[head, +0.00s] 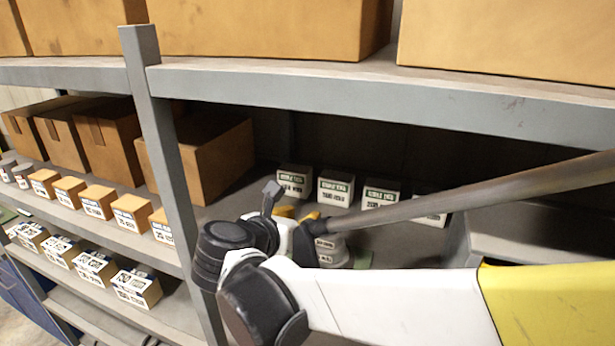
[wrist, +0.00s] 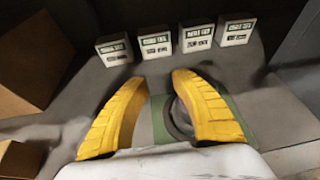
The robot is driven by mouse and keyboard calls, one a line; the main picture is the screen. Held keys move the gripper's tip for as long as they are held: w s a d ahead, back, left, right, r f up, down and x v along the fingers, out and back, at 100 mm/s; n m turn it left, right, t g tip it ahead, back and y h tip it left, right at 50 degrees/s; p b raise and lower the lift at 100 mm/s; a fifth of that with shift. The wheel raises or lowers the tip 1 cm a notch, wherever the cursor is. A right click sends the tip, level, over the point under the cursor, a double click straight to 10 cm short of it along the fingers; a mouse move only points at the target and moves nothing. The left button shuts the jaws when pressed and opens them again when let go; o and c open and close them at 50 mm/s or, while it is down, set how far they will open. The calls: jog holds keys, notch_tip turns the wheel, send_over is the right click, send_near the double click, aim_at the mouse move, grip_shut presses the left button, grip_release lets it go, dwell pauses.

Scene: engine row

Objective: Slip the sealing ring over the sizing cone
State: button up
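My gripper (wrist: 158,78) is open in the wrist view, its two yellow fingers wide apart with nothing seen between the tips. Below and beyond them a green mat (wrist: 160,122) lies on the grey shelf. A dark grey round thing (wrist: 180,116) sits on the mat, partly hidden behind the right finger. I cannot tell whether it is the sealing ring or the sizing cone. In the head view my gripper is mostly hidden by my arm. A pale grey labelled round object (head: 333,252) shows just behind the arm, with a bit of green mat (head: 363,258) beside it.
Several small white labelled boxes (head: 336,188) stand in a row at the shelf's back; they also show in the wrist view (wrist: 156,45). A large cardboard box (head: 205,160) and a grey upright post (head: 168,150) stand left. A shelf beam (head: 370,92) runs overhead.

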jog(key=v, duration=1.2)
jog(key=shift+d, duration=0.1)
